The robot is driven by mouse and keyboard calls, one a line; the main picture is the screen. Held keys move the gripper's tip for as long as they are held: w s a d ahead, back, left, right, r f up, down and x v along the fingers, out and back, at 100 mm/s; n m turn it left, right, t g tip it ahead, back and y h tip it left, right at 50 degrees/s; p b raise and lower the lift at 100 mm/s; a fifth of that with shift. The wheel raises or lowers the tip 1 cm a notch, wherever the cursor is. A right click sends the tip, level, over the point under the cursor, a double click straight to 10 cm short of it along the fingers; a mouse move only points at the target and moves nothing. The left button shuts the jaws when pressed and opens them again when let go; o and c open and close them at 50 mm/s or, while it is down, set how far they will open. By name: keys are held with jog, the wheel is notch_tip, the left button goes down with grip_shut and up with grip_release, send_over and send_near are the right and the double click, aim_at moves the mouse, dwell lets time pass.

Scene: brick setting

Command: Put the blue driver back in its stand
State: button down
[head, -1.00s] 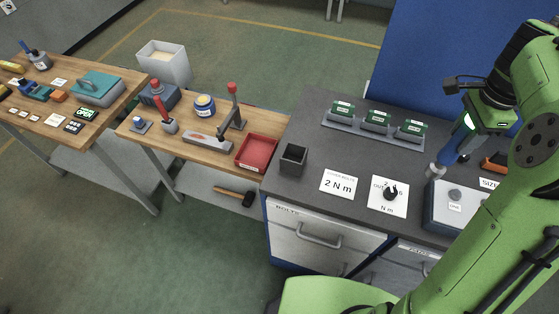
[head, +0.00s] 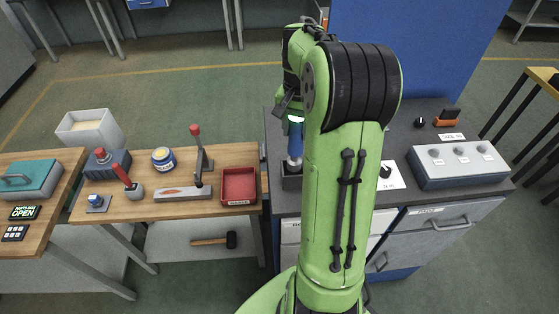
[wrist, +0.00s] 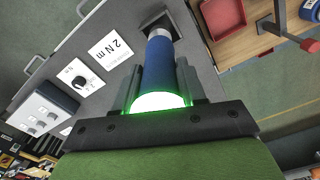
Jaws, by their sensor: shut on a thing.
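The blue driver (head: 295,141) is upright in my gripper (head: 294,121), which is shut on it. In the wrist view the driver (wrist: 158,62) lies between the two grey fingers (wrist: 160,85), and its near end glows white-green. Its grey far end points at a dark square holder (head: 291,182), which looks like the stand. The wrist view shows the grey end over the holder's opening (wrist: 168,25). I cannot tell how far inside it is. My arm hides part of the bench beside the holder.
A "2 N m" card (wrist: 111,46) and a card with a black knob (wrist: 78,76) lie by the holder. A grey box with buttons (head: 460,166) stands on the right. A red tray (head: 239,188) sits on the wooden table at left.

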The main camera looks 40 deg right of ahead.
aim_at(294, 145)
jog(key=f, duration=0.5)
jog(key=shift+w+a+f, duration=0.2)
jog(key=shift+a+f, duration=0.05)
jog(key=shift+f, duration=0.1)
jog(key=shift+d+f, duration=0.15)
jog(key=shift+d, duration=0.05)
jog(key=shift+f, duration=0.1)
jog(key=c, duration=0.6)
grip_release()
jog(key=shift+a, duration=0.1)
jog(key=shift+c, duration=0.2)
jog(key=shift+s, duration=0.1)
